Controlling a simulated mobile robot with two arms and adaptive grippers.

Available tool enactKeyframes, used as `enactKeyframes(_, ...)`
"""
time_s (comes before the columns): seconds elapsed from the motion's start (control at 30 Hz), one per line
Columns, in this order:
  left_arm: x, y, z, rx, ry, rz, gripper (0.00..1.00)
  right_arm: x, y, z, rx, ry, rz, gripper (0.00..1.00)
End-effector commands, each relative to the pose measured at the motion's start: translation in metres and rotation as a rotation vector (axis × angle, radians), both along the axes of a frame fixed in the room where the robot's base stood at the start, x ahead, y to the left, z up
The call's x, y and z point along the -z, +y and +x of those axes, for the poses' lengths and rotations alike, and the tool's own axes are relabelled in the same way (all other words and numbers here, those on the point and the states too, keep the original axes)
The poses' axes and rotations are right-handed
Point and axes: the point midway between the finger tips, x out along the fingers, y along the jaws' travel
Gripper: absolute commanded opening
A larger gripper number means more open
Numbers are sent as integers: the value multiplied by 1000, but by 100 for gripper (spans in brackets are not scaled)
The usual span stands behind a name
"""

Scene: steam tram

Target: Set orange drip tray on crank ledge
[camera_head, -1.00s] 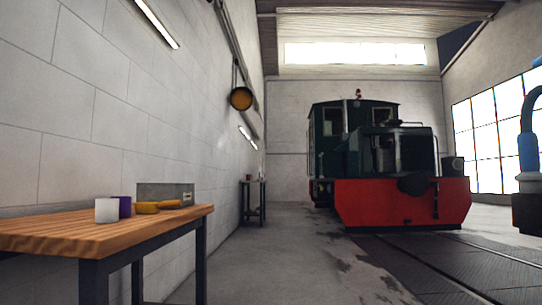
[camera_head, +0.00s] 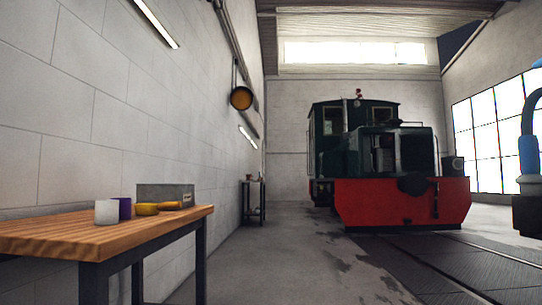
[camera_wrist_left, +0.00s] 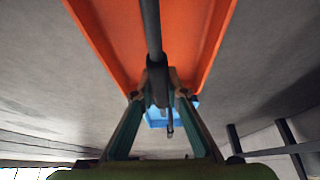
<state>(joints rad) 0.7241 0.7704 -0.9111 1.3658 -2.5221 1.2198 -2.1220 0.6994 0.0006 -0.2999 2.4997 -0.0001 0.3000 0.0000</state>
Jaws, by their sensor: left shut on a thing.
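In the left wrist view the orange drip tray (camera_wrist_left: 205,45) fills the upper middle, with raised side edges. A dark bar (camera_wrist_left: 150,28) runs down its middle to my left gripper (camera_wrist_left: 160,92). The fingers are closed around this bar, which looks like the tray's handle. The tray is held over a grey floor. The tray and my left gripper do not show in the head view. My right gripper is not in view. I cannot make out a crank ledge in either view.
A dark green and red locomotive (camera_head: 400,203) stands on the track ahead. The floor (camera_head: 290,255) between bench and locomotive is clear.

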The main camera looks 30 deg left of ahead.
Motion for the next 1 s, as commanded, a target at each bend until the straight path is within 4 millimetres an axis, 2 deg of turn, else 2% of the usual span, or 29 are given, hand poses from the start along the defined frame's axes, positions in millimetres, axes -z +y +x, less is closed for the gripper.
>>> enactKeyframes(0.03,-11,0,2,0,-5,0,0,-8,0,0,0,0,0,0)
enactKeyframes(0.1,-16,0,2,1,-5,1,0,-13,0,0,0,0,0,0)
enactKeyframes(1.0,-85,0,2,0,-5,0,0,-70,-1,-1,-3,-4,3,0)
